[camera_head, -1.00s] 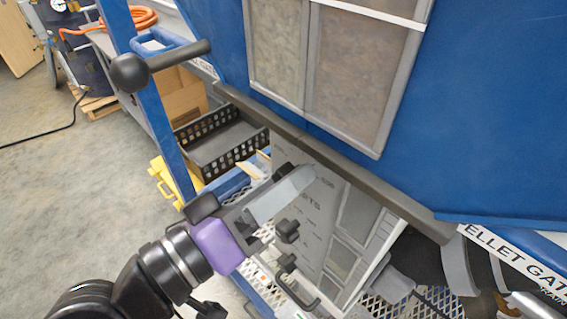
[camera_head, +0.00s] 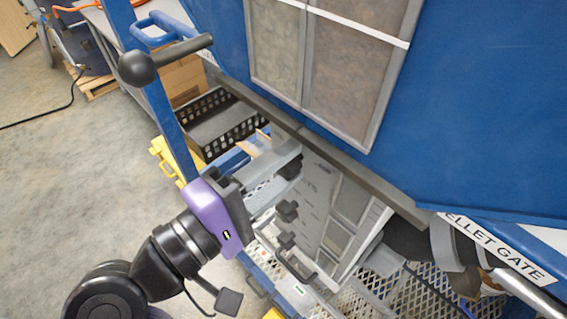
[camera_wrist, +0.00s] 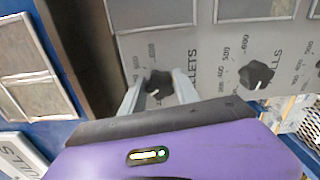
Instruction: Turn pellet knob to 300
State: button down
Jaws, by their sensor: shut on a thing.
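The pellet knob (camera_wrist: 157,84) is dark, with a white pointer mark, on a grey panel (camera_wrist: 205,60) beside lettering of which "LETS" shows. Its pointer faces the lower part of the wrist picture. The number it points at is hidden by my gripper. My gripper (camera_wrist: 158,92) has one finger on each side of this knob and is shut on it. In the head view, my gripper (camera_head: 279,178) reaches the panel's upper end, and the knob (camera_head: 291,167) shows partly at the fingertips.
A second dark knob (camera_wrist: 257,75), by lettering ending "LLS", stands to the right with numbers around it. The blue hopper (camera_head: 480,110) overhangs, and a black crate (camera_head: 228,127) stands behind.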

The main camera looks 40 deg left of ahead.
jog(key=shift+s+a+n, duration=0.1)
jog(key=shift+n, duration=0.7)
jog(key=c, duration=0.9)
grip_release()
jog(key=s+b, duration=0.2)
jog(key=s, duration=0.5)
jog(key=shift+s+a, duration=0.25)
jog(key=shift+s, duration=0.1)
